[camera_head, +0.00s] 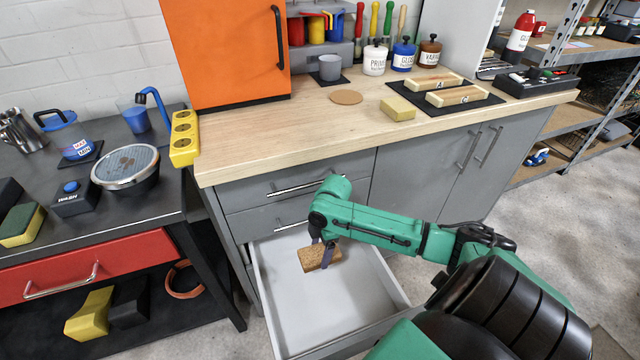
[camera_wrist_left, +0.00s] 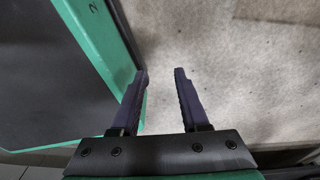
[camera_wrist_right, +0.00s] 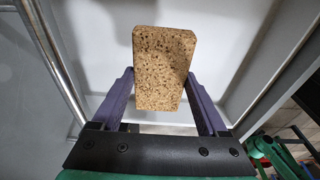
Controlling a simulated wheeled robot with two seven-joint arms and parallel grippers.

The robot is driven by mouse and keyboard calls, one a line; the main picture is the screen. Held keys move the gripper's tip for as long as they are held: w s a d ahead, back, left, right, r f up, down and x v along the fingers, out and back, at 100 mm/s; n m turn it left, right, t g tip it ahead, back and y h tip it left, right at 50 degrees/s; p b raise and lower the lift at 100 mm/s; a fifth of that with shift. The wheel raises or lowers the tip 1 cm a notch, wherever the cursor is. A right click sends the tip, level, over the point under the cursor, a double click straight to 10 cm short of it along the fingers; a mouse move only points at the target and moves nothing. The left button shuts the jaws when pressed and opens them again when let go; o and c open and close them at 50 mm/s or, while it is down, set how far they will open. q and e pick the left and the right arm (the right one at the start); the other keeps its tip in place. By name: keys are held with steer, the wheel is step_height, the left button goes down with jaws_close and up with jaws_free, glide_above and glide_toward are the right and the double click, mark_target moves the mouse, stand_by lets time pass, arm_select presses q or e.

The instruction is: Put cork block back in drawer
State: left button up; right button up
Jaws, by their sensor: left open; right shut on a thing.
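The cork block (camera_head: 312,259) is a speckled brown block. My right gripper (camera_head: 327,253) is shut on it and holds it within the outline of the open drawer (camera_head: 345,301). In the right wrist view the cork block (camera_wrist_right: 164,68) sits between the two purple fingers of the right gripper (camera_wrist_right: 165,95), with the pale drawer interior behind it. I cannot tell exactly how far the block is above the drawer floor. The drawer is pulled out and its visible inside is bare. My left gripper (camera_wrist_left: 160,75) is open and empty above the floor in the left wrist view.
Two shut drawers with bar handles (camera_head: 297,187) are above the open one. A dark side bench (camera_head: 140,190) stands left. Concrete floor is clear at right.

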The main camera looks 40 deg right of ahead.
steer(key=b, duration=0.2)
glide_above(319, 275)
step_height(319, 275, down, 8)
steer(key=shift+s+d+f, duration=0.1)
steer(key=shift+d, duration=0.05)
steer(key=shift+f, duration=1)
arm_select(q)
steer(key=shift+w+f, duration=0.95)
steer(key=shift+w, duration=0.3)
arm_select(e)
steer(key=shift+r, duration=0.1)
steer(key=o, duration=1.2)
arm_select(q)
steer(key=shift+w, duration=0.1)
